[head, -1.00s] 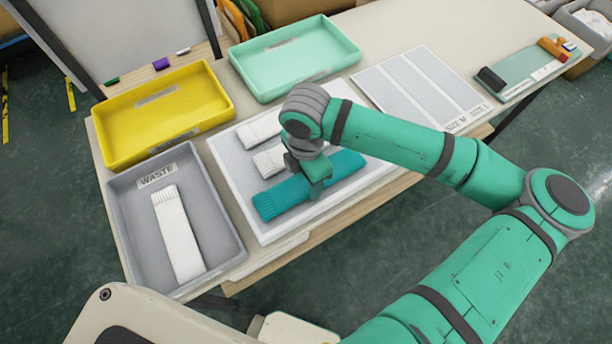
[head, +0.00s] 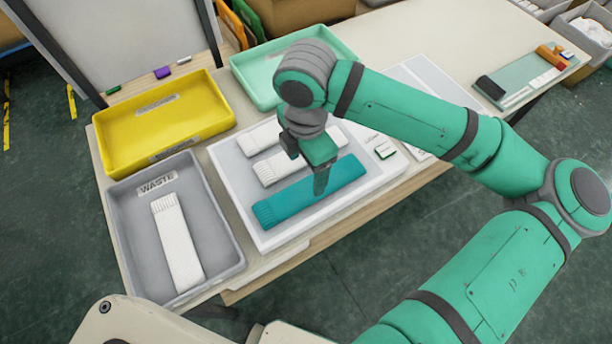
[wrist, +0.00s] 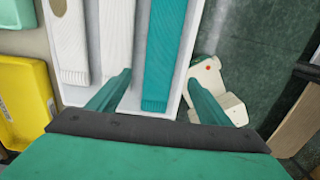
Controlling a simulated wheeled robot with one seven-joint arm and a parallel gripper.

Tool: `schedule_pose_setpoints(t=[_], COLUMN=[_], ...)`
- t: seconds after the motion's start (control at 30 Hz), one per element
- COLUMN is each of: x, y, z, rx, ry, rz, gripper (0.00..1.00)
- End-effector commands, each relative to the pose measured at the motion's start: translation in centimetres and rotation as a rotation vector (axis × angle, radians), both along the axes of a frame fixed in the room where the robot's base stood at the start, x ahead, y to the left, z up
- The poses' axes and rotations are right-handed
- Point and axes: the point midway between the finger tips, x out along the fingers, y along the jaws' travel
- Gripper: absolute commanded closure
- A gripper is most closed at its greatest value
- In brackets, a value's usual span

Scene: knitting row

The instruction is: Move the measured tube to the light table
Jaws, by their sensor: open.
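A teal knitted tube (head: 285,204) lies flat on a white, raised-rim panel (head: 240,207), in front of two white knitted tubes (head: 262,138) (head: 272,170). My gripper (head: 321,182) is above the teal tube near its middle, pointing down, and partly hides it. In the wrist view my gripper (wrist: 162,95) has its fingers spread wide with nothing between them. The teal tube (wrist: 166,55) shows beyond and between the fingers, with the white tubes (wrist: 115,40) (wrist: 71,50) to its left. I cannot tell from any label which surface is the light table.
A grey tray marked WASTE (head: 122,232) at the left holds another white tube (head: 177,240). Behind are a yellow tray (head: 112,138) and a mint tray (head: 345,42). A pale striped panel (head: 428,72) is partly behind my arm. Small tools lie on a board (head: 520,78) at far right.

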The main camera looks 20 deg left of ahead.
Motion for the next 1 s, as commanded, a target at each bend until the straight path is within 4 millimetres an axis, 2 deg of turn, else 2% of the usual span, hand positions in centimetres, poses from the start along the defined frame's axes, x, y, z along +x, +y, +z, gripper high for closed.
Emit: schedule_pose_setpoints(t=[0.1, 0.3, 1.0], x=[0.0, 0.0, 0.0], y=[0.0, -0.1, 0.1], z=[1.6, 2.6, 2.7], rx=[-0.001, -0.001, -0.001], ry=[-0.001, 0.001, 0.001], rz=[0.000, 0.000, 0.002], gripper=[0.28, 0.28, 0.28])
